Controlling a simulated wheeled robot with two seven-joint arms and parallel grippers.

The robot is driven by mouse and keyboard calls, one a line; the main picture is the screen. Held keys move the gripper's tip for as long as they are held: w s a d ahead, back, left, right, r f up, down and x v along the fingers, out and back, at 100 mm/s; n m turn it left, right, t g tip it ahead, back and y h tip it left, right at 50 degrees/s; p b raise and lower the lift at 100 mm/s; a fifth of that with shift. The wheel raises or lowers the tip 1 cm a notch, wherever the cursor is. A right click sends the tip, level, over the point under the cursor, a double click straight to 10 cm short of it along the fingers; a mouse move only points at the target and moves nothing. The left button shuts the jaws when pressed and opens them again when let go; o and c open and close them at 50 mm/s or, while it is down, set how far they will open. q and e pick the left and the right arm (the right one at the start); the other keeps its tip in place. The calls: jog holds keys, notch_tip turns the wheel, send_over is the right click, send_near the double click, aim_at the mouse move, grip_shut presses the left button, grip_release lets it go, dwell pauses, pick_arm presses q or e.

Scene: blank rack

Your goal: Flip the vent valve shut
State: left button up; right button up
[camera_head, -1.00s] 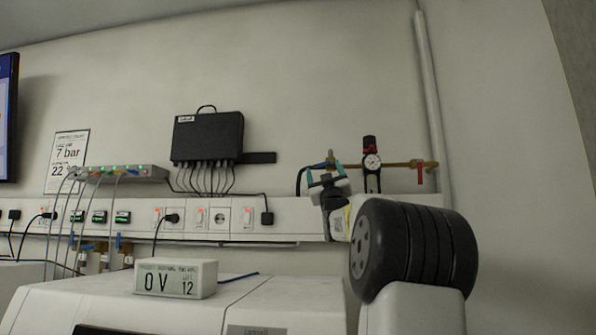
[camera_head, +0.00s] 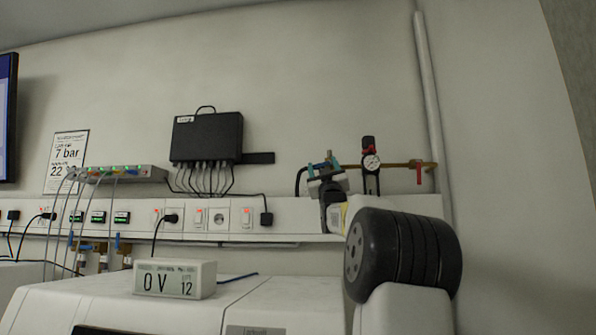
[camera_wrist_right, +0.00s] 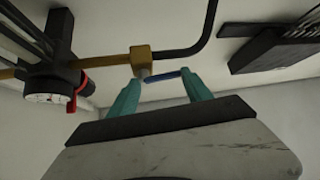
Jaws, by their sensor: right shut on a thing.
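A brass valve block (camera_wrist_right: 142,57) sits on the pipe run at the wall, with a blue lever (camera_wrist_right: 168,75) beside it in the right wrist view. I take this to be the vent valve; no label on it is readable. My left gripper is not in view.
A regulator with a gauge (camera_head: 371,163) stands on the pipe right of the gripper. Farther right is a red handle (camera_head: 419,173). A black box with cables (camera_head: 207,137) hangs to the left. A white display block (camera_head: 174,279) sits on the white machine below.

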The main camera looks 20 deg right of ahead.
jog(key=shift+w+a+r+m+g+h, duration=0.15)
jog(key=shift+m+g+h, duration=0.3)
jog(key=shift+m+h, duration=0.6)
jog(key=shift+a+m+g+h, duration=0.15)
jog(key=shift+m+g+h, duration=0.25)
jog(key=shift+m+h, duration=0.6)
jog(key=shift+w+a+r+m+g+h, duration=0.15)
jog(key=shift+m+g+h, duration=0.45)
jog(key=shift+m, duration=0.65)
jog(key=o, duration=1.2)
jog(key=shift+a, duration=0.15)
jog(key=shift+s+d, duration=0.1)
jog(key=shift+d, duration=0.1)
jog(key=v, duration=0.7)
jog(key=shift+f, duration=0.4)
jog(key=shift+s+a, duration=0.15)
